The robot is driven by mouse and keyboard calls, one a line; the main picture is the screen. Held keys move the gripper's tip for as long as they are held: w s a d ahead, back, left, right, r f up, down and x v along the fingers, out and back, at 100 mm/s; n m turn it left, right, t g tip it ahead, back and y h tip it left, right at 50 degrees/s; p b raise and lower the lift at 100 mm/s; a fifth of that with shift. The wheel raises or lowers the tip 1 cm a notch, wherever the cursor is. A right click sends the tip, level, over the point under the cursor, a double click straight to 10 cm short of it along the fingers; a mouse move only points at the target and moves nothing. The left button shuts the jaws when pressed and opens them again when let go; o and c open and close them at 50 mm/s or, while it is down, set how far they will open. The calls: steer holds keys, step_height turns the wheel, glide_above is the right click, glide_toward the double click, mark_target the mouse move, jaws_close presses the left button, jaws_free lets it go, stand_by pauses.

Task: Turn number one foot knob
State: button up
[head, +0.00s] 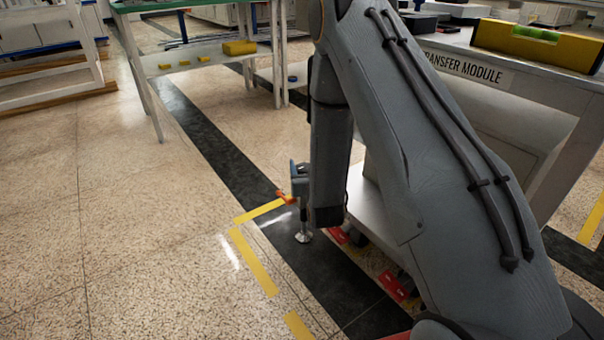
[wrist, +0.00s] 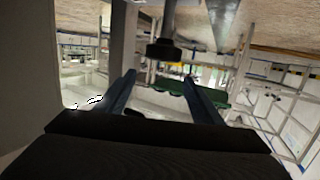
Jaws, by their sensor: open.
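A levelling foot (head: 304,236) with a round silver pad stands on the dark floor strip beside the transfer module. In the wrist view a dark round knob (wrist: 165,50) sits on a grey stem that enters from the top edge. My gripper (wrist: 160,84) has its two blue fingers spread apart, with nothing between their tips. The knob appears just above the gap between them in the picture; I see no contact. In the head view my gripper (head: 298,180) is low beside the foot, partly hidden by my arm. The knob cannot be made out there.
The transfer module (head: 468,68) stands at the right, with a yellow level (head: 537,46) on top. Red floor tags (head: 393,286) lie near its base. A green-topped table (head: 150,4) stands behind. Yellow tape (head: 254,262) marks the floor, and open floor lies to the left.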

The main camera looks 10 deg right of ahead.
steer(key=shift+t, duration=0.9)
steer(key=f+b, duration=0.2)
steer(key=f, duration=0.1)
steer(key=f+b, duration=0.1)
steer(key=shift+w+f, duration=0.2)
steer(key=shift+w, duration=0.35)
steer(key=w+b, duration=0.3)
steer(key=w, duration=0.4)
steer(key=shift+w+d, duration=0.25)
steer(key=c, duration=1)
